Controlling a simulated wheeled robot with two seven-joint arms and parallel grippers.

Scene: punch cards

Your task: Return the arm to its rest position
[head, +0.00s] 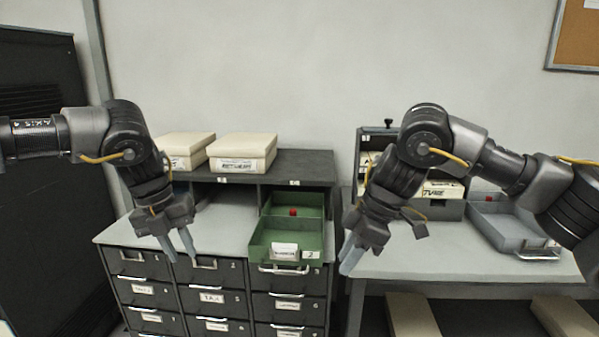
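My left gripper (179,247) hangs pointing down above the left part of the drawer cabinet's top. Its two grey fingers are apart with nothing between them. My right gripper (350,256) points down and to the left, in front of the gap between the cabinet and the grey table. Its fingers overlap in this view, so their opening cannot be made out. No object shows in it. Both arms are bent at the elbow and held in the air.
A green tray (262,252) numbered 2 sits on the drawer cabinet (225,290). Two cream boxes (243,147) stand on the shelf behind. The grey table (430,262) holds a grey tray (497,232) and a dark card rack (375,143). Cream boxes (412,315) lie below the table.

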